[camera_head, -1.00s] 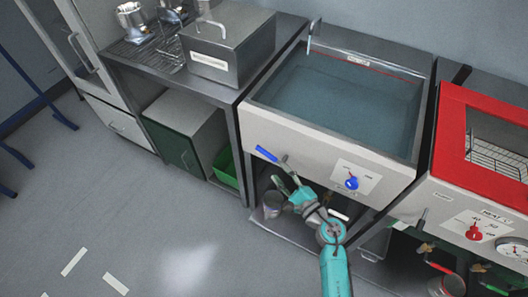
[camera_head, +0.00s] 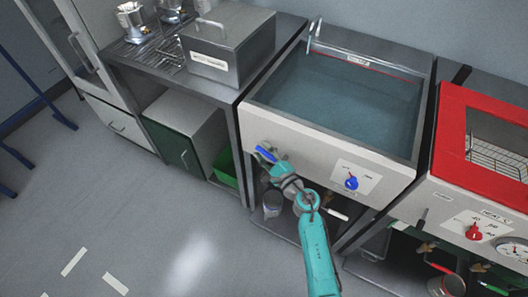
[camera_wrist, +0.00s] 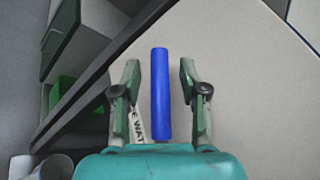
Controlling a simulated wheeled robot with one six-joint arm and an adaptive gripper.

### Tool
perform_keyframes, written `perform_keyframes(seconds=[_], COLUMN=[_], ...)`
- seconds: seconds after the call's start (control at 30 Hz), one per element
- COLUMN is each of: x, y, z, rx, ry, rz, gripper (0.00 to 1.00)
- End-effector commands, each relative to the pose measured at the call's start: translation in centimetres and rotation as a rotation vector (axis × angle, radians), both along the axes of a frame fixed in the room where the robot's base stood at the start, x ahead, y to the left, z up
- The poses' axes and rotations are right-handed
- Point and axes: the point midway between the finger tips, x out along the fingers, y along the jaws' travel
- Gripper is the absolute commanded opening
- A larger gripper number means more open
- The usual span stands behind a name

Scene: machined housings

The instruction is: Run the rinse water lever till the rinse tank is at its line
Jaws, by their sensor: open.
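The rinse tank (camera_head: 300,127) is a pale-fronted basin with blue-grey water in it. A red line (camera_head: 385,70) runs along its inner back wall, and the water surface looks a little below it. The blue lever (camera_head: 264,153) sits on the left of the tank's front panel. In the wrist view the blue lever (camera_wrist: 160,95) stands between my fingers, with a gap on each side. My gripper (camera_wrist: 159,85) is open around the lever; in the head view my gripper (camera_head: 268,156) partly covers it. A label beside the lever is partly hidden, showing "E WAT".
A blue knob (camera_head: 351,183) is on the same panel, right of my gripper. A red-framed unit (camera_head: 450,120) with a red knob (camera_head: 473,232) stands to the right. A lidded metal box (camera_head: 225,50) sits on the left bench.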

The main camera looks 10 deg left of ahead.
Motion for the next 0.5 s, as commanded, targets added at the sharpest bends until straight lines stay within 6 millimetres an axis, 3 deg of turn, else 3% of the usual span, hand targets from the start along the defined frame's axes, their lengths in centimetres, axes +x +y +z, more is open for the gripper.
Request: perform_keyframes(seconds=[0.17,0.37,0.5], x=[0.00,-0.01,-0.02], y=[0.01,0.01,0.00], z=[-0.01,0.00,0.00], rx=[0.000,0.000,0.000], ry=[0.000,0.000,0.000], rz=[0.000,0.000,0.000], gripper=[0.43,0.00,0.00])
